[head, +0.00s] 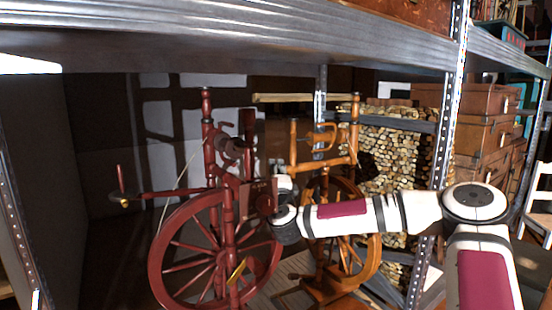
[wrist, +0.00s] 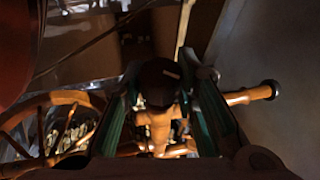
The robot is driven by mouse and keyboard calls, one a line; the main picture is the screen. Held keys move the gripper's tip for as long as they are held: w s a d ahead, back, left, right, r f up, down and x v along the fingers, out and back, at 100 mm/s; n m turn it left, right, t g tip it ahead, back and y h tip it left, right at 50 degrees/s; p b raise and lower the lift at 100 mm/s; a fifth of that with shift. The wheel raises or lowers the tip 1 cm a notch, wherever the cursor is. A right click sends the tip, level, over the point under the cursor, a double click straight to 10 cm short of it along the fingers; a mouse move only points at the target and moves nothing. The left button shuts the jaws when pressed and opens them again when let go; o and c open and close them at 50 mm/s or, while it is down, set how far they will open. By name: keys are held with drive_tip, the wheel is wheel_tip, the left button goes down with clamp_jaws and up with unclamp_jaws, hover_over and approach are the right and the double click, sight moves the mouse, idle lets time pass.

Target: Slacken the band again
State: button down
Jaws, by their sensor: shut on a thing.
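A dark rounded knob (wrist: 158,88) on a turned orange-brown wooden shaft (wrist: 158,130) sits between the green-lined fingers of my gripper (wrist: 160,78) in the wrist view. The gripper is shut on the knob. In the head view my arm reaches in from the right, and its end is largely hidden by the red spinning wheel (head: 222,185). An orange-brown spinning wheel (head: 340,150) stands just behind and to the right. A thin pale line (head: 178,178) curves beside the red wheel; I cannot tell whether it is the band, or how taut the band is.
A metal shelf (head: 240,45) crosses above, with a perforated upright (head: 445,150) on the right. Stacked firewood (head: 395,150) and brown cases (head: 485,125) stand behind. In the wrist view a spoked wheel (wrist: 50,125) is close at left, and a wooden peg (wrist: 255,93) juts right.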

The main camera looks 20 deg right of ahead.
drive_tip(key=shift+r+n+g+y+p, duration=0.25)
drive_tip(key=shift+g+p, duration=0.35)
drive_tip(key=shift+p, duration=1.3)
drive_tip(key=shift+n+g+y+p, duration=0.15)
drive_tip(key=shift+n+g+p, duration=0.35)
drive_tip(key=shift+p, duration=1.45)
drive_tip(key=shift+r+n+g+y+p, duration=0.2)
drive_tip(key=shift+g+p, duration=0.5)
drive_tip(key=shift+p, duration=1.2)
drive_tip(key=g+p, duration=0.1)
drive_tip(key=p, duration=0.3)
drive_tip(key=shift+f+g, duration=0.2)
drive_tip(key=shift+g, duration=0.1)
drive_tip(key=shift+d+f+n+g+y+p, duration=0.1)
drive_tip(key=shift+f+n+g+y+p, duration=0.15)
drive_tip(key=shift+p, duration=0.45)
drive_tip(key=c, duration=1.2)
unclamp_jaws()
drive_tip(key=shift+c, duration=0.2)
drive_tip(key=v, duration=0.7)
drive_tip(key=shift+s, duration=0.15)
drive_tip(key=shift+r, duration=0.1)
